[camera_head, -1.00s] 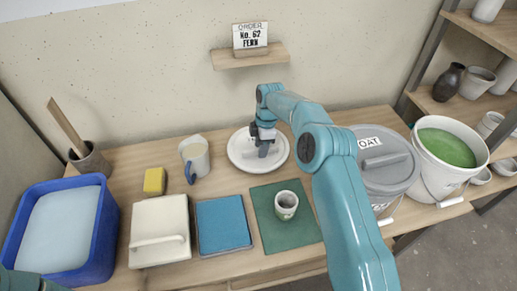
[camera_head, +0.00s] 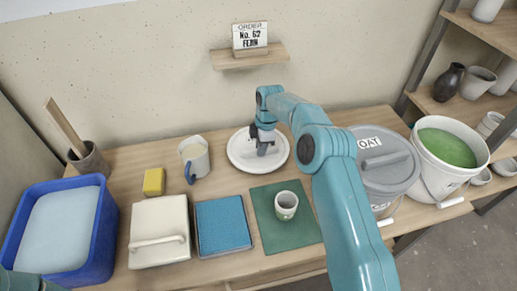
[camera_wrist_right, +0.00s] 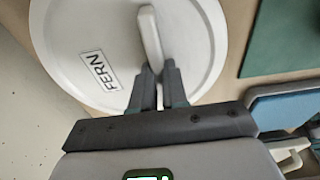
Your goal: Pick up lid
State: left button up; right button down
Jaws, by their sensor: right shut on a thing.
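The lid (camera_head: 241,160) is a round white disc with a bar handle, lying flat at the back middle of the table. In the right wrist view the lid (camera_wrist_right: 85,35) carries a FERN label, and its handle (camera_wrist_right: 150,35) runs up from the fingers. My right gripper (camera_head: 263,147) is over the lid, its fingers pointing down, shut on the handle. It also shows in the right wrist view (camera_wrist_right: 158,75). I cannot tell whether the lid touches the table. My left gripper is out of view.
A bucket with a grey lid (camera_head: 387,165) and an open bucket of green glaze (camera_head: 424,181) stand at the right. A pitcher (camera_head: 195,158) and yellow sponge (camera_head: 154,181) are left of the lid. A small cup (camera_head: 286,205) stands on a green mat (camera_head: 270,238) in front.

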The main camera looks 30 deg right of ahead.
jog(key=shift+r, duration=0.2)
notch_tip(320, 180, up, 20)
jog(key=p, duration=0.5)
jog(key=shift+p, duration=0.35)
